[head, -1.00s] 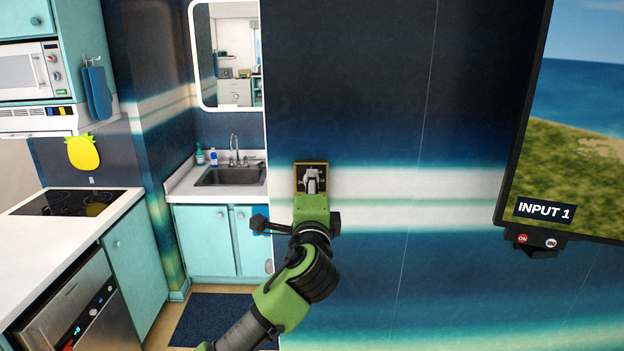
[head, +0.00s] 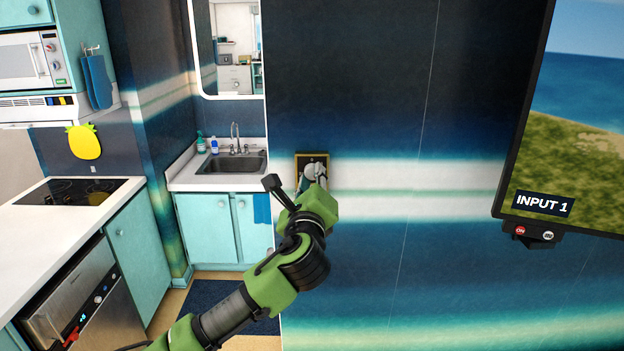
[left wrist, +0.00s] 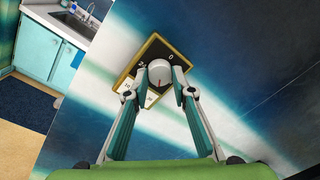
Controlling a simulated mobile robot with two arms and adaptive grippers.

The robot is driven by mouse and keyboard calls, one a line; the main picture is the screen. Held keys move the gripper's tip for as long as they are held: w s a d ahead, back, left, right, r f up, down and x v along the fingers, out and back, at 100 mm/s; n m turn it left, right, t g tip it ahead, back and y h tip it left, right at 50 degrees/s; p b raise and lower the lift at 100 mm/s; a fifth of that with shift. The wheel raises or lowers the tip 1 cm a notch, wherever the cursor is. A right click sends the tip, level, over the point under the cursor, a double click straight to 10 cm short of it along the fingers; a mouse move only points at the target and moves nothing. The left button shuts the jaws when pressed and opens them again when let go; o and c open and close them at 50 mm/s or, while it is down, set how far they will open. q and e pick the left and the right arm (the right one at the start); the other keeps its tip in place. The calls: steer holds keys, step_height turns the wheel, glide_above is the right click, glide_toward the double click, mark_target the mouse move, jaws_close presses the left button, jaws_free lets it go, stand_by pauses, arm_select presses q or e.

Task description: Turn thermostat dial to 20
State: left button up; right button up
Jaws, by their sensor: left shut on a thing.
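The thermostat (head: 323,157) is a dark plate with a gold frame on the striped wall; my gripper covers much of it in the head view. In the left wrist view the plate (left wrist: 139,68) appears tilted, with a round light-grey dial (left wrist: 159,73) bearing a red mark that points toward the bottom of the picture. My right gripper is not in view.
A wall screen (head: 575,130) with a small red-and-white button box (head: 533,236) below it is at the right. A sink (head: 232,162), counter and stove (head: 72,197) are at the left. The wall between thermostat and screen is clear.

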arm_select(q)
steer(key=shift+f+m, duration=0.25)
steer(key=shift+m, duration=0.05)
stand_by(0.4)
steer(key=o, duration=1.1)
steer(key=shift+r, duration=0.1)
steer(key=shift+s+r, duration=0.1)
steer(key=s, duration=1.2)
steer(key=shift+a+f, duration=0.3)
steer(key=shift+w, duration=0.1)
